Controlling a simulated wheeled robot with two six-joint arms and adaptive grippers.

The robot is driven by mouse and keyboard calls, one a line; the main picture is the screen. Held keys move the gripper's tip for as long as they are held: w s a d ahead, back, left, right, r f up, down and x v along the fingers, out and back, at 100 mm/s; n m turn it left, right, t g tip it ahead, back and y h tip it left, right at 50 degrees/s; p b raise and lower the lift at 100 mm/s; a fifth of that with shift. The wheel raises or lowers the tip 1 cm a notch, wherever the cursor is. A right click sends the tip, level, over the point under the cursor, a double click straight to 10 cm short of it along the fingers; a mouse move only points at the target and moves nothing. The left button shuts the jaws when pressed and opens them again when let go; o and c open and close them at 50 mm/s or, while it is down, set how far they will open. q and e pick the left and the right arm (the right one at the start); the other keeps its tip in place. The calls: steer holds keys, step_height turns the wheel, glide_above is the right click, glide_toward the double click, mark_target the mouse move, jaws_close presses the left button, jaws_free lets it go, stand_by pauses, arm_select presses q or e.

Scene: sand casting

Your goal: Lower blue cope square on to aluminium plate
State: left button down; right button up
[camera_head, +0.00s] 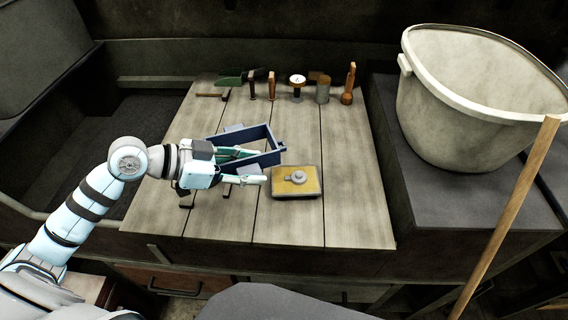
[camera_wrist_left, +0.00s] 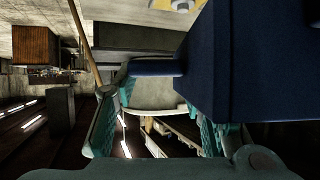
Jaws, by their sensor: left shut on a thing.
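The blue cope (camera_head: 268,157) is an open rectangular frame, held above the wooden table. My left gripper (camera_head: 243,166) is shut on it, at the frame's near left side. In the left wrist view a large dark blue wall of the cope (camera_wrist_left: 255,60) fills the right, with a blue bar reaching between the teal fingers (camera_wrist_left: 155,115). The aluminium plate (camera_head: 313,193) lies on the table to the right of and nearer than the cope, apart from it. It has a yellow top face and a round grey piece in the middle. My right gripper is not in view.
Hand tools, a round gauge (camera_head: 297,80) and a grey cylinder (camera_head: 323,91) stand along the table's back. Small dark pieces lie partly hidden below my gripper. A large pale bucket (camera_head: 465,110) and a wooden pole (camera_head: 510,210) are at right. The table's right part is clear.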

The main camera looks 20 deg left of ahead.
arm_select(q)
steer(key=shift+m+g+h, duration=0.4)
steer(key=shift+m, duration=0.1)
steer(key=w, duration=0.1)
steer(key=w+d+f+p, duration=0.1)
steer(key=w+d, duration=0.1)
steer(key=w, duration=0.1)
steer(key=shift+d+f, duration=0.25)
steer(key=shift+w+d+f+m+g+h+b, duration=0.15)
steer(key=shift+d+f+m+g+b, duration=0.3)
steer(key=shift+d+f, duration=0.65)
steer(key=shift+w+d+f+m+g+h+b, duration=0.15)
steer(key=shift+d+f+m+g+b, duration=0.3)
steer(key=shift+d+f, duration=0.6)
steer(key=shift+w+d+f+m+g+h+b, duration=0.1)
steer(key=shift+d+f+m+g+h+b, duration=0.15)
steer(key=shift+d+f+b, duration=0.75)
steer(key=shift+d+r+p, duration=0.35)
steer(key=shift+p, duration=0.15)
steer(key=shift+f+b, duration=0.3)
steer(key=shift+f, duration=0.15)
steer(key=shift+f+b, duration=0.55)
steer(key=shift+f, duration=0.1)
steer(key=shift+f, duration=0.15)
